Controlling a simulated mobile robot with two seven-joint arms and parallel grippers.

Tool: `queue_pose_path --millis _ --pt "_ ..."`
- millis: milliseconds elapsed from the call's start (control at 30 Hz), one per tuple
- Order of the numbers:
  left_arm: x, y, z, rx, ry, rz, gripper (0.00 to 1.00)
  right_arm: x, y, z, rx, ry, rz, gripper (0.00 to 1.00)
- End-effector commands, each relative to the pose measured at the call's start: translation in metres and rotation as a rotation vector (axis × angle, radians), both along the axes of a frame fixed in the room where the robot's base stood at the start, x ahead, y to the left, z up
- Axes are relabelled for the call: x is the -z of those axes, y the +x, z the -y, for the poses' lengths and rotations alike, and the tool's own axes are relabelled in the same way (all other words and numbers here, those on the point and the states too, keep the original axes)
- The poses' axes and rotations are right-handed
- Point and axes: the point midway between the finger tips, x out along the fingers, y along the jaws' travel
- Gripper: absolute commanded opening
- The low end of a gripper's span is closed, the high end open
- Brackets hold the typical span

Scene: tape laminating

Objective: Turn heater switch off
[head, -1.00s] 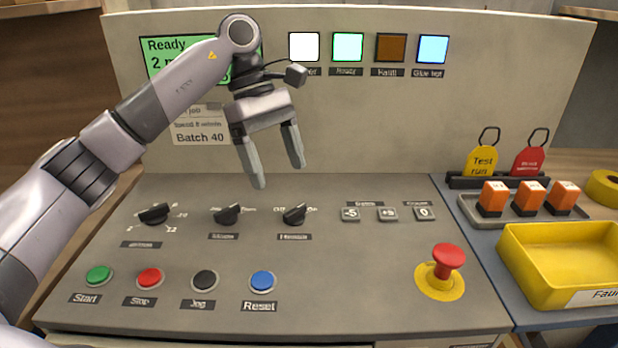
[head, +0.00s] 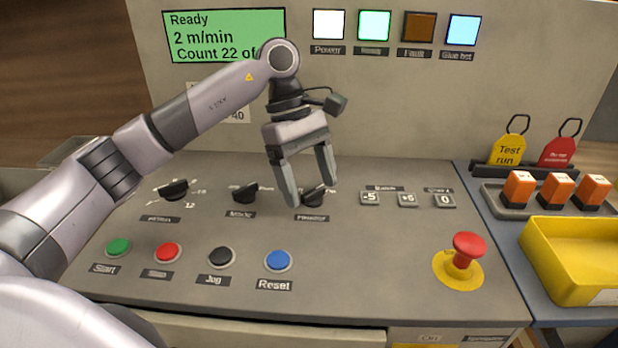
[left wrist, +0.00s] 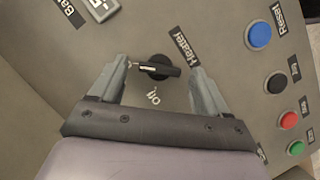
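The heater switch (head: 313,197) is a black rotary knob on the grey sloped panel, partly hidden behind my left gripper in the head view. In the left wrist view the heater switch (left wrist: 158,67) lies between the fingertips, near the "Heater" label and the "Off" mark. My left gripper (head: 312,194) is open, its two fingers on either side of the knob with gaps visible in the left wrist view (left wrist: 160,72). Whether the tips reach down to the panel is unclear. My right gripper is not in view.
Two more knobs, speed (head: 174,190) and mode (head: 245,193), sit to the left. Start (head: 118,247), stop, jog and reset (head: 278,261) buttons line the front. A red emergency button (head: 467,249) stands up at right. A yellow bin (head: 575,262) is beyond.

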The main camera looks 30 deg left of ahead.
Motion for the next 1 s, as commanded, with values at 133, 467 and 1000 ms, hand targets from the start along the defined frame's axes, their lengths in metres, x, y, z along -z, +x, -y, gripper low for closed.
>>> queue_pose_path --millis 133,467,1000 --pt "-0.0001 0.0001 -0.0002 0.0 0.0 0.0 0.31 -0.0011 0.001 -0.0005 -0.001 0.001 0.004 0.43" --pt "0.0 -0.0004 -0.0006 -0.022 0.001 0.0 0.21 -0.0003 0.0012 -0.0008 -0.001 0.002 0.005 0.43" --pt "0.0009 -0.0043 -0.0013 -0.392 0.0 0.004 0.21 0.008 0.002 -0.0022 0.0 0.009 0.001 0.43"
